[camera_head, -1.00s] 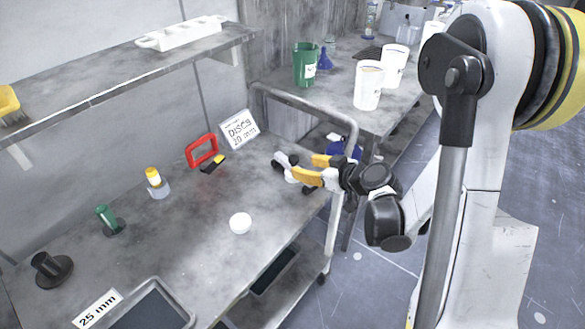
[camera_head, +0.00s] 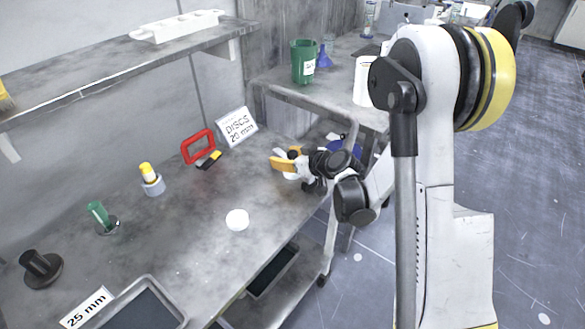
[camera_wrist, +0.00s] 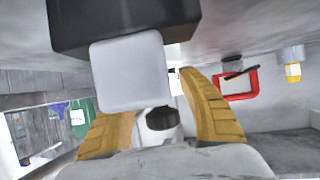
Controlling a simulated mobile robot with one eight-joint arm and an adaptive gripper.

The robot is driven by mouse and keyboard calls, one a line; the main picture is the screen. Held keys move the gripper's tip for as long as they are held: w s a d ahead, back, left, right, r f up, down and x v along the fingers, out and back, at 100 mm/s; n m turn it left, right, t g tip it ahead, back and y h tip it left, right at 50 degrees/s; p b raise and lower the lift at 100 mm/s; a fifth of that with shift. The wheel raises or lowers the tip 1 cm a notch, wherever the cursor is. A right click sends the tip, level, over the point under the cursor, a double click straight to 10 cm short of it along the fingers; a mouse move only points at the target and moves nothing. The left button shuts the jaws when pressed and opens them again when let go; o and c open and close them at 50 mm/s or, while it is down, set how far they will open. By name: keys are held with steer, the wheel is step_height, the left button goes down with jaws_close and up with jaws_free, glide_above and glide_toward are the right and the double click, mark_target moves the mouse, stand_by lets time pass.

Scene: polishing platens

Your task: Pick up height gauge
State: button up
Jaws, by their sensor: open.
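A small white-and-dark object, which I take to be the height gauge (camera_head: 291,176), stands near the table's right edge, mostly hidden behind my gripper (camera_head: 284,159) in the head view. In the wrist view a black block with a pale square face, apparently the gauge (camera_wrist: 130,75), fills the upper middle, very close to the camera. My gripper (camera_wrist: 157,112) has its yellow fingers apart, one on each side of a white rounded part with a dark round face. I cannot tell whether either finger touches it.
Left of my gripper stand a red frame (camera_head: 198,146), a DISCS 20 mm sign (camera_head: 237,127), a yellow-capped bottle (camera_head: 151,180) and a white puck (camera_head: 237,220). The table's middle is largely clear.

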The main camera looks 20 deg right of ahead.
jaws_close()
steer(key=shift+r, duration=0.1)
